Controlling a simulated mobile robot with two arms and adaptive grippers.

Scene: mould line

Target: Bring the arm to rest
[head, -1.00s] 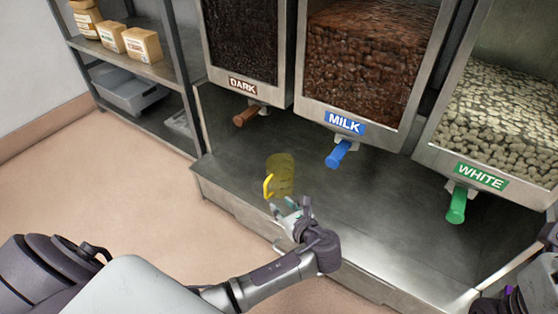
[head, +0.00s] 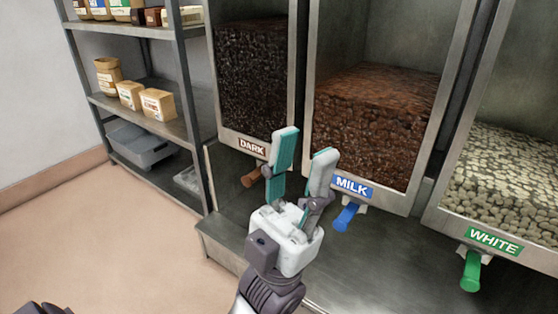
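My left gripper (head: 303,160) is raised in front of the dispensers in the head view. Its two teal-padded fingers point up and stand apart, with nothing between them. The fingers overlap the area between the DARK and MILK labels. The rest of my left arm runs down to the bottom edge. My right gripper is out of the picture. The yellow jug is not visible now; my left gripper and wrist cover part of the counter.
Three chocolate bins stand in a row: dark (head: 252,90), milk (head: 375,125) and white (head: 510,190). Their handles are brown (head: 250,180), blue (head: 346,217) and green (head: 470,271). A metal counter (head: 400,270) lies below. A shelf rack (head: 190,90) stands left, with open floor (head: 110,220) before it.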

